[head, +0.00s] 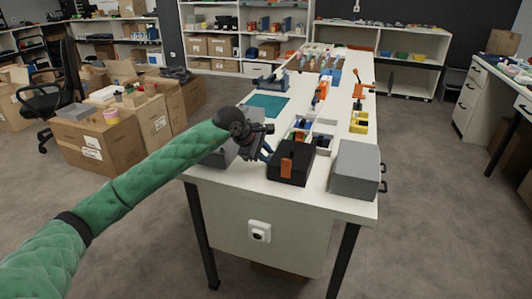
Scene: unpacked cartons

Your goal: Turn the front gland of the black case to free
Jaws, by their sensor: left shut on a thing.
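The black case (303,174) sits on the near end of the white table, with an orange piece (286,166) on it. My left arm reaches in from the left, and my left gripper (266,153) is at the left side of the case. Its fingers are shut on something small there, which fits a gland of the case. The fingers hide the gland, so its turn position cannot be seen. My right gripper is not in view.
A grey box (357,172) stands close to the right of the case. A white divided tray (321,139) lies behind it. Another grey box (222,156) is partly behind my left gripper. A teal mat (266,106) lies farther back.

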